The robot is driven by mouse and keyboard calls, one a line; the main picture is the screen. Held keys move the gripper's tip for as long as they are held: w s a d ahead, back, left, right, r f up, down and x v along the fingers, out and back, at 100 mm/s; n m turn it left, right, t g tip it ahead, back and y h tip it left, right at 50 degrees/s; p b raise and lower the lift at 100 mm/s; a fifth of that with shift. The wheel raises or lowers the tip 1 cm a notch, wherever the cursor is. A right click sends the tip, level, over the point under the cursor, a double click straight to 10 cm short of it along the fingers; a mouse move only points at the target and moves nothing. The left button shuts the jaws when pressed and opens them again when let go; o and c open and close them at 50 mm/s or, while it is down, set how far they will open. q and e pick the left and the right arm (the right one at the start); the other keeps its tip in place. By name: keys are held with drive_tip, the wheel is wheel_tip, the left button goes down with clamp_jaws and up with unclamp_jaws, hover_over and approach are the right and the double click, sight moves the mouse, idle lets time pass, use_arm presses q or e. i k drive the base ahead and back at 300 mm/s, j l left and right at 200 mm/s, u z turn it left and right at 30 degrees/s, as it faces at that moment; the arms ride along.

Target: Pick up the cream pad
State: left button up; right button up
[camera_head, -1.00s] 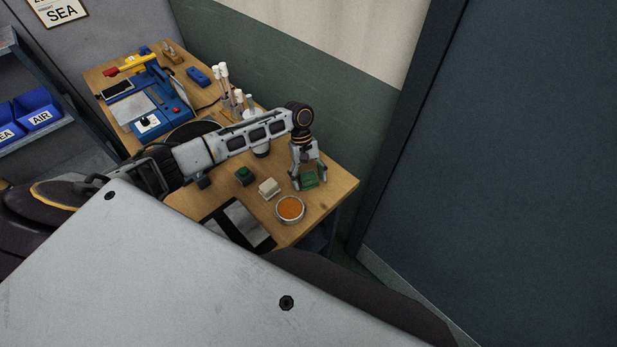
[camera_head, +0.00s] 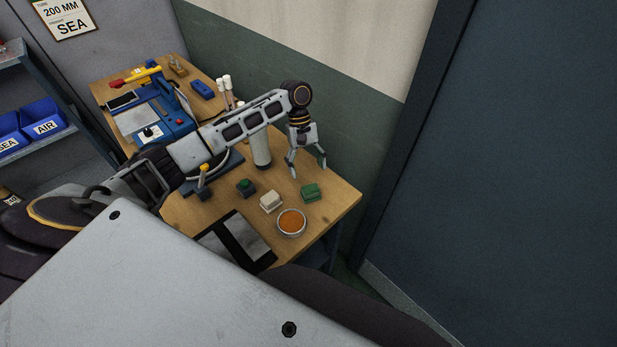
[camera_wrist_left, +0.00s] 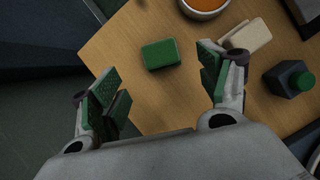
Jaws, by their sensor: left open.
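The cream pad (camera_head: 271,202) is a small pale block on the wooden table, left of a green pad and just behind an orange-filled bowl. In the left wrist view the cream pad (camera_wrist_left: 247,36) lies beyond the right finger, which partly covers its near end. My left gripper (camera_head: 308,174) is open and empty, above the table behind the green pad (camera_head: 311,192). In the left wrist view the open left gripper (camera_wrist_left: 160,90) has its fingers spread, with the green pad (camera_wrist_left: 161,54) ahead between them. My right gripper is not in view.
The bowl (camera_head: 291,222) stands near the table's front edge. A dark bottle with a green cap (camera_head: 246,187) and a black-framed panel (camera_head: 238,240) lie to the left. A white cylinder (camera_head: 261,152) stands behind. Blue equipment (camera_head: 165,120) is at the far left.

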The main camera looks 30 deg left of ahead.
sight(271, 201)
drive_tip(key=u, duration=1.3)
